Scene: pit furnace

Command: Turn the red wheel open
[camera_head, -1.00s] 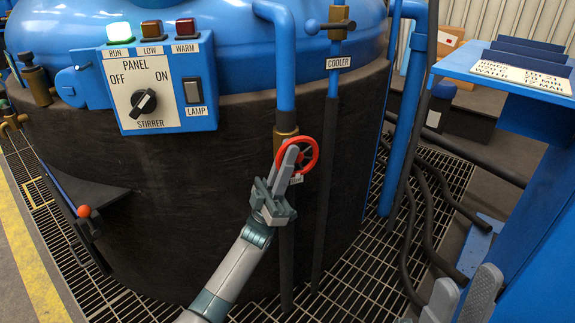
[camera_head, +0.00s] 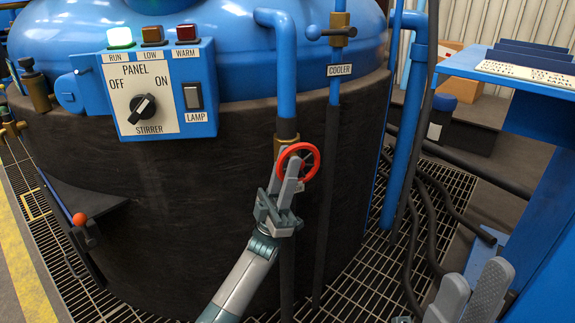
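The red wheel (camera_head: 314,160) is a small spoked handwheel on the vertical pipe with a brass fitting, at the middle of the view. My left gripper (camera_head: 285,167) reaches up from below, with its fingertips at the wheel's left and lower-left rim. One finger covers part of the rim and spokes. I cannot tell whether the fingers are closed on the rim or only beside it. My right gripper (camera_head: 474,282) is at the bottom right, its two fingers apart and empty, far from the wheel.
A blue panel (camera_head: 200,125) with a stirrer knob (camera_head: 142,108) and lamp switch is on the tank's left. The cooler pipe (camera_head: 333,120) runs just right of the wheel. Hoses (camera_head: 410,235) lie over the floor grating. A blue stand (camera_head: 540,215) borders the right.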

